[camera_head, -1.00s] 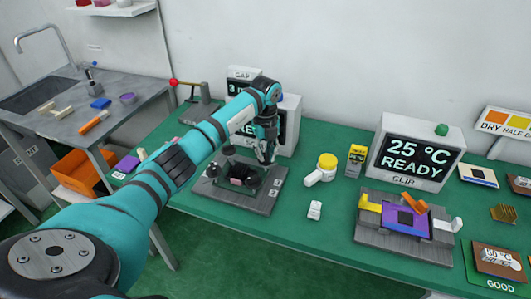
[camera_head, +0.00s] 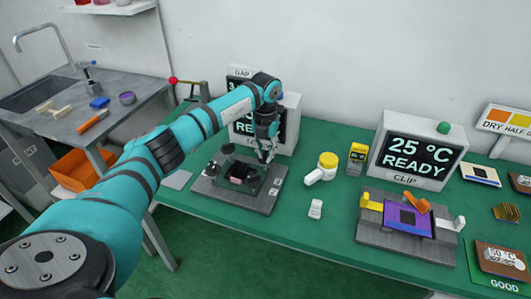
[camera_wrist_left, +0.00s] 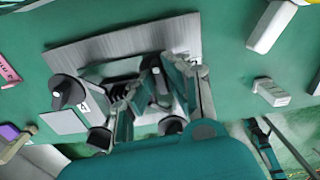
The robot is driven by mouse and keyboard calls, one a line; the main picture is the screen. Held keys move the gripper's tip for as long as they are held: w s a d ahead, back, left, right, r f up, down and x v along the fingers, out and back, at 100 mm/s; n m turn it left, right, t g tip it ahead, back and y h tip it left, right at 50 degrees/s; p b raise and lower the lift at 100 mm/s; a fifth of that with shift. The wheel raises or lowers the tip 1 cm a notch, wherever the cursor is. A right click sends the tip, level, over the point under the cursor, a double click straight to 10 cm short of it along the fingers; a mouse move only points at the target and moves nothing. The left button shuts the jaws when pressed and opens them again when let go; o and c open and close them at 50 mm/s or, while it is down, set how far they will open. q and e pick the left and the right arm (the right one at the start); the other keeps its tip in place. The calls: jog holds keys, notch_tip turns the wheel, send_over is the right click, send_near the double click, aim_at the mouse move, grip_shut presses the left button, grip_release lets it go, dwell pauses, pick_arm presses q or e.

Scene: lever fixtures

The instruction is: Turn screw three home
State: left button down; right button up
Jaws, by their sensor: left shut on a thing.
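The screw fixture is a grey plate (camera_head: 228,196) with a dark frame and black screw knobs at its corners, on the green table. My left gripper (camera_head: 267,154) reaches down at the fixture's far right corner. In the left wrist view its fingers (camera_wrist_left: 162,100) straddle a black knob (camera_wrist_left: 157,84) and are shut on it. Another black knob (camera_wrist_left: 66,92) stands to the left, and more show low near the fingers. The number of the held screw cannot be read. A pink-lit part (camera_head: 239,181) sits in the frame's middle. My right gripper is not in view.
A display (camera_head: 290,128) reading READY stands behind the fixture, partly hidden by my arm. The clip fixture (camera_head: 375,235) is further right.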

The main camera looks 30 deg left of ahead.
pick_arm(q)
jog(key=m, duration=0.3)
jog(key=shift+m+b, duration=0.35)
jog(key=shift+m, duration=0.05)
jog(key=m, duration=0.3)
jog(key=shift+b, duration=0.35)
jog(key=m, duration=0.4)
jog(key=shift+b, duration=0.3)
jog(key=m, duration=0.3)
jog(key=shift+m+b, duration=0.3)
jog(key=shift+m, duration=0.1)
jog(key=m, duration=0.6)
jog(key=shift+b, duration=0.4)
jog(key=m, duration=0.3)
jog(key=shift+m, duration=0.4)
jog(key=shift+r+m+b, duration=0.1)
jog(key=shift+m+b, duration=0.2)
jog(key=shift+m, duration=1.3)
jog(key=c, duration=1.4)
grip_release()
